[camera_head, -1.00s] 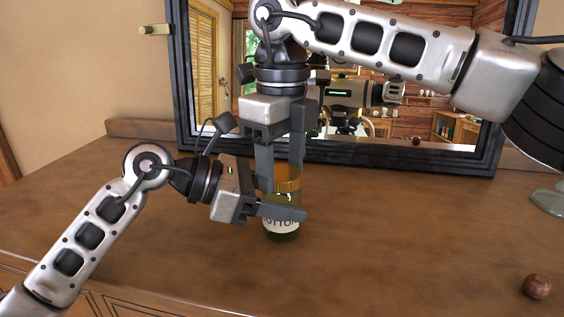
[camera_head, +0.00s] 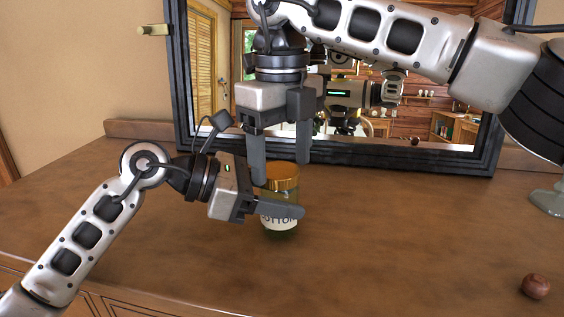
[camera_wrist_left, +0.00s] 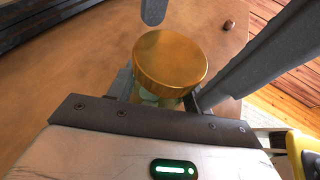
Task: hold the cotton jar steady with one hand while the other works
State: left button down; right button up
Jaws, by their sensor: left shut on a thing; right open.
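The cotton jar (camera_head: 281,222) stands upright on the wooden dresser top, with a gold lid (camera_head: 282,172) on it and a partly hidden label. My left gripper (camera_head: 275,208) is shut on the jar's body from the left, below the lid. In the left wrist view the gold lid (camera_wrist_left: 170,57) fills the middle, and the jar's body is mostly hidden beneath it. My right gripper (camera_head: 281,170) points down from above, open, with its fingertips around lid height. One finger is at the lid's left and the other is off to its right.
A dark-framed mirror (camera_head: 340,152) stands behind the jar and reflects the room. A brown round object (camera_head: 535,286) lies at the front right, and a grey lamp-like base (camera_head: 548,200) is at the right edge. The dresser top (camera_head: 420,220) right of the jar is clear.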

pick_arm(q)
jog(key=shift+s+f, duration=0.1)
jog(key=shift+f, duration=0.15)
pick_arm(e)
jog(key=shift+s+a+r, duration=0.1)
jog(key=shift+a+r, duration=0.05)
jog(key=shift+r, duration=1.4)
jog(key=shift+c, duration=0.3)
jog(key=shift+r+n, duration=0.55)
jog(key=shift+n, duration=0.55)
notch_tip(320, 180, up, 2)
jog(key=n, duration=0.4)
jog(key=shift+r+n, duration=0.15)
jog(key=shift+n, duration=0.25)
jog(key=shift+f, duration=4.05)
